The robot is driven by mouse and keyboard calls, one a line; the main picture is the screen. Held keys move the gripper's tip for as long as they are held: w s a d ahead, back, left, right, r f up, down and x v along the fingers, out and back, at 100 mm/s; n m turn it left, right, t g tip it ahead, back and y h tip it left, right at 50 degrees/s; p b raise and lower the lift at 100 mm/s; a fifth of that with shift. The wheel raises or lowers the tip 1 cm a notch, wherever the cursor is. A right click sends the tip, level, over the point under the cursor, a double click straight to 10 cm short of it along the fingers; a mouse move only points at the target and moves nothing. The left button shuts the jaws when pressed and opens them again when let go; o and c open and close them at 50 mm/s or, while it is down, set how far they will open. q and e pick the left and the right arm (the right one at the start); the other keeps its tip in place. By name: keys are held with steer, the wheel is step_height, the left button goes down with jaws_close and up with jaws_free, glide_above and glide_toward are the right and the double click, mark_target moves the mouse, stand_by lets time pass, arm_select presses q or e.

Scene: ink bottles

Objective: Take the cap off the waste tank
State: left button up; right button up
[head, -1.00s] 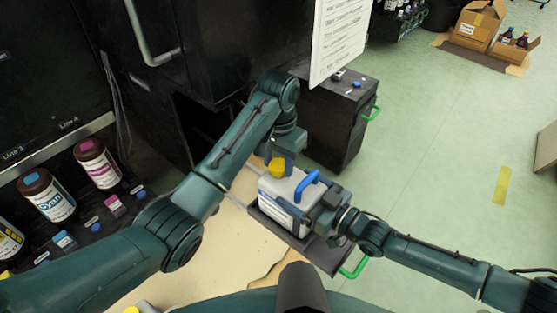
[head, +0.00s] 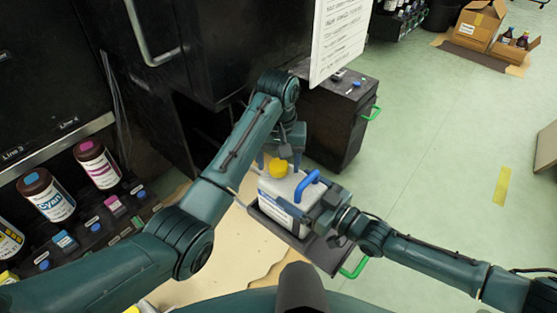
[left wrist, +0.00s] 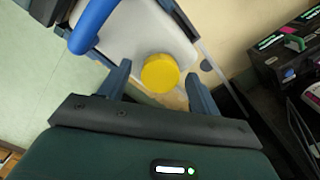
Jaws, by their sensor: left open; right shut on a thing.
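The waste tank (head: 288,205) is a white box-shaped container with a blue handle (head: 307,184) and a yellow cap (head: 278,169). It stands on a dark tray (head: 322,256). The cap sits on the tank's top and also shows in the left wrist view (left wrist: 160,73). My left gripper (head: 279,160) is open, with its fingers apart on either side of the cap; in the left wrist view its fingertips (left wrist: 156,76) show gaps to the cap. My right gripper (head: 322,202) is shut on the tank's handle side; its exact grip is partly hidden.
A black cabinet (head: 335,125) with a green handle stands behind the tank. Ink bottles, one cyan (head: 46,195) and one magenta (head: 97,164), stand on a dark shelf at the left. Open boxes (head: 480,25) lie far right. The green floor at the right is mostly free.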

arm_select(q)
steer(key=shift+c, duration=0.3)
steer(key=shift+r, duration=0.25)
steer(key=r+m, duration=0.1)
steer(key=r, duration=0.1)
steer(key=r+m, duration=0.3)
steer(key=r, duration=0.1)
steer(key=shift+w+d+r+m, duration=0.1)
steer(key=shift+w+m, duration=0.25)
steer(key=shift+m, duration=0.05)
steer(key=shift+s+r+m, duration=0.25)
steer(key=shift+r+m, duration=0.3)
steer(key=shift+m, duration=0.25)
steer(key=shift+s+f, duration=0.1)
steer(key=shift+f, duration=0.05)
step_height(320, 180, down, 2)
steer(key=shift+s, duration=0.1)
steer(key=shift+d+f, duration=0.15)
steer(key=shift+f, duration=1.35)
steer(key=shift+a+f, duration=0.25)
steer(key=shift+f, duration=1.05)
